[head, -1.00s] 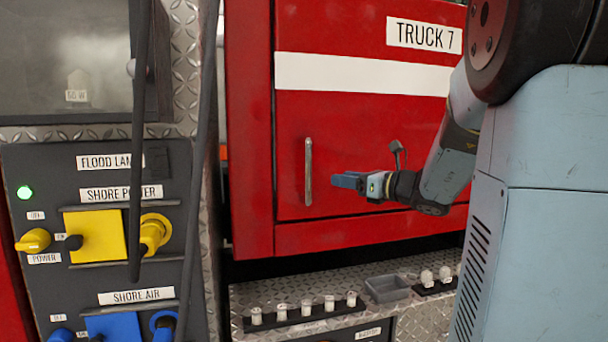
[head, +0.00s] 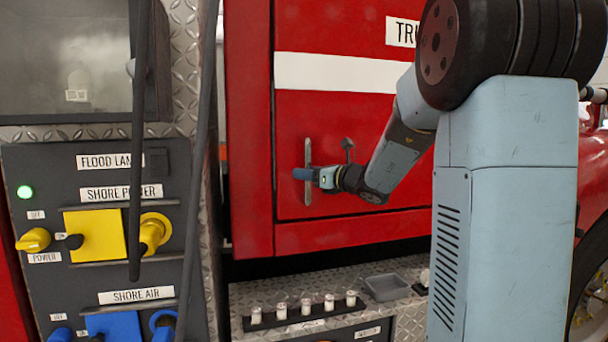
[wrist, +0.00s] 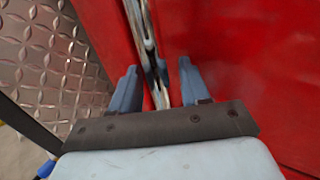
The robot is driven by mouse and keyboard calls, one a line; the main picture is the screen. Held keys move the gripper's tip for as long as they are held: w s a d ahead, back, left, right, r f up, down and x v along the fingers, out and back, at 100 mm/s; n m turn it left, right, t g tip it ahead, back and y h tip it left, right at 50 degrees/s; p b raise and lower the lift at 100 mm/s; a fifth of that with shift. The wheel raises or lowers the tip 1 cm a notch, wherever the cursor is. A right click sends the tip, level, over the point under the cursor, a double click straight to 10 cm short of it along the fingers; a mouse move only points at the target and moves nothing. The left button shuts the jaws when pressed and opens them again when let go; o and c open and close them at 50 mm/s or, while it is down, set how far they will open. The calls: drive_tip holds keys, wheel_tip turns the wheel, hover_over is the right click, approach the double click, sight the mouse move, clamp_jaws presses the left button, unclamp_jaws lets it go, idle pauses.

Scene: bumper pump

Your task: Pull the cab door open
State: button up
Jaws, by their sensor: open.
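The red cab door (head: 350,130) fills the middle of the head view and is shut, with a white stripe across it. Its upright metal handle (head: 308,150) is near the door's left edge. My gripper (head: 300,174) is at the handle, at about its mid-height. In the wrist view the handle (wrist: 140,25) runs down between the two blue fingers of my gripper (wrist: 156,85), which are open and apart. I cannot tell whether either finger touches the handle.
A dark panel (head: 105,245) with yellow and blue fittings stands at the left, with black cables hanging before it. A diamond-plate step (head: 240,300) below the door bears several small white-topped pieces and a grey tray (head: 387,287).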

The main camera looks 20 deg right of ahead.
clamp_jaws()
idle(0.5)
